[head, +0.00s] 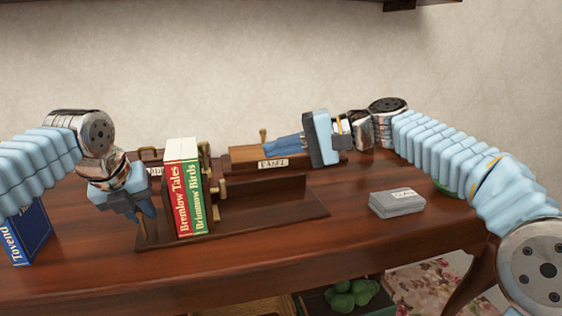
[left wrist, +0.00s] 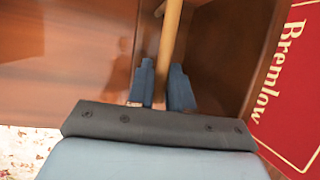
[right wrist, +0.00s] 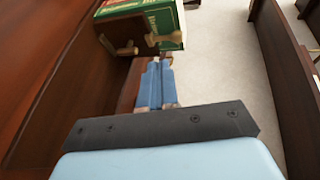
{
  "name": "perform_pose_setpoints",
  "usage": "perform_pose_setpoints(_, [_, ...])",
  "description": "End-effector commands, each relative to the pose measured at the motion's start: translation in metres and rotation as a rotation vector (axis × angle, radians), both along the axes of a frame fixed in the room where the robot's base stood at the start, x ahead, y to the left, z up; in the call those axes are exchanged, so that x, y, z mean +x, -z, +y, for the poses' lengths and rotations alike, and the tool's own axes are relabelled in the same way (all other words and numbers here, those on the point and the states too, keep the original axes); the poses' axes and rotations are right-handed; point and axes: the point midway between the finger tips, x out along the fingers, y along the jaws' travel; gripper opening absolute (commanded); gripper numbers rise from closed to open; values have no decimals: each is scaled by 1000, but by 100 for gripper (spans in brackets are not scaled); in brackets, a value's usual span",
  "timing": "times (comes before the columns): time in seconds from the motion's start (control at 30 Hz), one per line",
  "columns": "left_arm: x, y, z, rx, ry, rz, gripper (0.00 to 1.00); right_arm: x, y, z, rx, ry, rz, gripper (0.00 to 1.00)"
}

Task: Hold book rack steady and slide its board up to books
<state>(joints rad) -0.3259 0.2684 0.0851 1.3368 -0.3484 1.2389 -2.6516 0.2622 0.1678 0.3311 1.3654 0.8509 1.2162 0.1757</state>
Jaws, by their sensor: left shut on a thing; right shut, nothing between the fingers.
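The dark wooden book rack (head: 270,213) stands on the table. A red book (head: 180,205) and a green book (head: 199,205) stand upright side by side in it. The rack's upright board (head: 205,163), with brass-coloured fittings (head: 222,190), is right of the green book; the fittings also show in the right wrist view (right wrist: 127,49). My left gripper (head: 146,208) is at the rack's left end, shut on a tan rod (left wrist: 171,40), left of the red book. My right gripper (head: 272,148) is shut and empty, its fingertips pointing left toward the board, apart from it.
A box labelled EASEL (head: 245,157) lies behind the rack, partly behind my right gripper. A small grey box (head: 397,203) lies right of the rack. A blue book (head: 32,235) stands at the far left. The table front (head: 350,245) is clear.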

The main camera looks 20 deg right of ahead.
Motion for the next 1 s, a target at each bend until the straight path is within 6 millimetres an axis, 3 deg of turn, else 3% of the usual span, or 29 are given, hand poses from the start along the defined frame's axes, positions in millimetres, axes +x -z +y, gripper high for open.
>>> perform_pose_setpoints(0.17, [0,0,1,1,-2,0,0,0,0,0,0,0,0,0])
perform_pose_setpoints(0.2, [0,0,1,1,-2,0,23,0,0,0,0,0,0,0])
perform_pose_setpoints(0.4, [0,0,1,1,-1,0,50,0,0,0,0,0,0,0])
perform_pose_setpoints(0.73, [-1,-5,1,0,-1,-2,50,0,0,0,0,0,0,0])
perform_pose_setpoints(1.0, [-22,-53,9,-2,-1,-5,50,0,0,0,0,0,0,0])
